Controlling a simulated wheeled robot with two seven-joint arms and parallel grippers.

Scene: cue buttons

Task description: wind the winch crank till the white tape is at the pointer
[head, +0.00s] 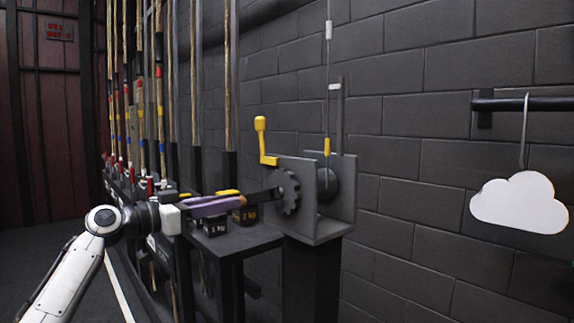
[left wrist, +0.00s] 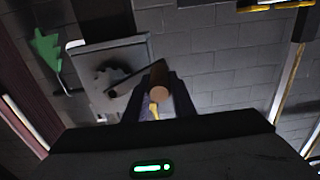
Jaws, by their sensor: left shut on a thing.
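The winch (head: 330,225) is a grey bracket with a toothed wheel (head: 288,192) and a drum. My left gripper (head: 238,203) reaches in from the left and is shut on the wooden crank handle (left wrist: 160,82), which shows between the fingers in the left wrist view. The dark crank arm (head: 263,196) runs from the wheel's hub left to the gripper, nearly level. A thin line rises from the drum. The white tape (head: 328,30) is on it, well above the pale pointer (head: 335,87) on its upright post (head: 340,115). My right gripper is not seen.
A yellow-handled lever (head: 260,135) stands upright on the winch's left side. Weights marked 1 KG (head: 215,229) and 2 KG sit on a dark ledge (head: 235,241) below the gripper. Several ropes hang left behind it. A white cloud (head: 520,203) hangs at right.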

